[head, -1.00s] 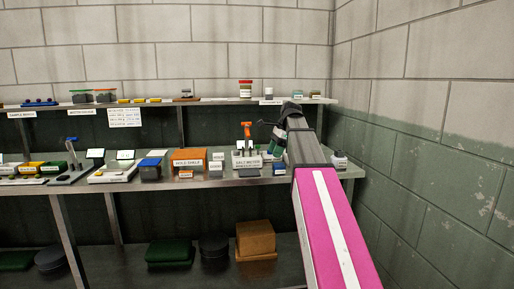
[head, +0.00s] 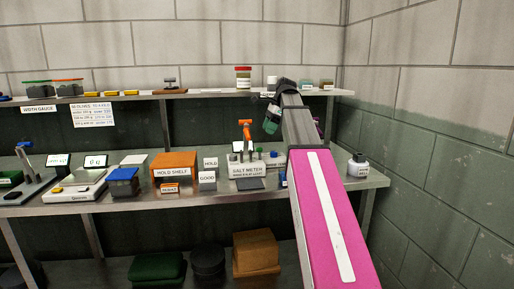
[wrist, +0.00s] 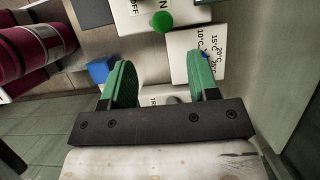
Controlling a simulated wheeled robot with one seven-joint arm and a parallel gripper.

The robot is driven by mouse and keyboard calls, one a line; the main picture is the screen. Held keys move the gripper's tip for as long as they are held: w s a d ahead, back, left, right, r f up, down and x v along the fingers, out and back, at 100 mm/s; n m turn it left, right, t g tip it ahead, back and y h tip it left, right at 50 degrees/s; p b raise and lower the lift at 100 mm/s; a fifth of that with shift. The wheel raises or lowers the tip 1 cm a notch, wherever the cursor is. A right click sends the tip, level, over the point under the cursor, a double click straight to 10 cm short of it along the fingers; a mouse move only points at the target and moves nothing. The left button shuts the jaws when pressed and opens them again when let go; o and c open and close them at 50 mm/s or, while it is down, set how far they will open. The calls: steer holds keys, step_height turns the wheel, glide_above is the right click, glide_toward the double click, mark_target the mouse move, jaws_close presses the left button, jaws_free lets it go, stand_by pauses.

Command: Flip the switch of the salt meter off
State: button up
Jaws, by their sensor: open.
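The salt meter (head: 248,171) is a pale box with a printed label on the middle shelf, with an orange-topped upright part (head: 245,130) standing at it. My gripper (head: 271,119) is above and just right of it, partly hidden by my arm. In the wrist view, my gripper (wrist: 163,78) is open and empty, its two green fingers apart. Beyond the fingertips is a pale panel (wrist: 140,18) marked OFF and, partly cut off, N, with a green round knob (wrist: 162,21) at its edge. The fingers do not visibly touch the knob. I cannot tell which way the switch is set.
An orange hold shelf (head: 176,166) and small GOOD (head: 207,181) and HOLD (head: 210,163) blocks stand left of the meter. A card with temperatures (wrist: 198,52) and a blue block (wrist: 100,70) lie near my fingers.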

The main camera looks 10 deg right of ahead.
mark_target(259, 150)
steer(key=x, duration=1)
steer(key=shift+w+a+f, duration=0.15)
steer(key=shift+a+f, duration=0.1)
steer(key=shift+f, duration=0.1)
